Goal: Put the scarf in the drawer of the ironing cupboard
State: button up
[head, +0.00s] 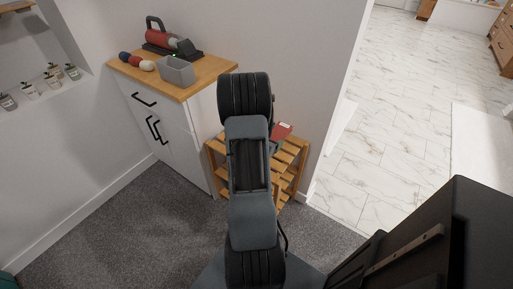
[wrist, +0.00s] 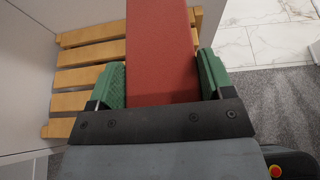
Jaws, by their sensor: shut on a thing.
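My gripper (wrist: 163,78) has green-padded fingers closed on the two sides of a long flat red thing, which looks like the folded scarf (wrist: 160,45). Its far end runs out of the top of the wrist view. In the head view a bit of the red scarf (head: 283,131) shows to the right of my arm, over the slatted wooden rack; most of my gripper is hidden there. The white ironing cupboard (head: 188,135) stands left of my arm. Its upper drawer (head: 130,88), with a black bar handle, looks shut, as do the doors below.
On the cupboard's wooden top are a grey bin (head: 176,71), a red-and-black appliance (head: 165,38) and dark, red and cream rolls (head: 136,61). The slatted rack (head: 290,160) stands right beside the cupboard, against the wall end. Grey carpet (head: 120,215) before the cupboard is clear.

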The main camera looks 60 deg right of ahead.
jog(key=shift+w+d+f, duration=0.2)
jog(key=shift+d+f, duration=0.1)
jog(key=shift+f, duration=0.05)
jog(key=w+d+f, duration=0.1)
jog(key=w+f, duration=0.2)
jog(key=w, duration=0.1)
jog(key=w+d+f, duration=0.1)
jog(key=w+f, duration=0.2)
jog(key=w, duration=0.1)
jog(key=w+d+f+b, duration=0.1)
jog(key=w+f, duration=0.2)
jog(key=w, duration=0.1)
jog(key=shift+d, duration=0.35)
jog(key=shift+w+f, duration=0.15)
jog(key=shift+f, duration=1.6)
jog(key=shift+f+b, duration=0.1)
jog(key=shift+b, duration=0.2)
jog(key=shift+f, duration=0.15)
jog(key=o, duration=1)
jog(key=shift+c, duration=0.2)
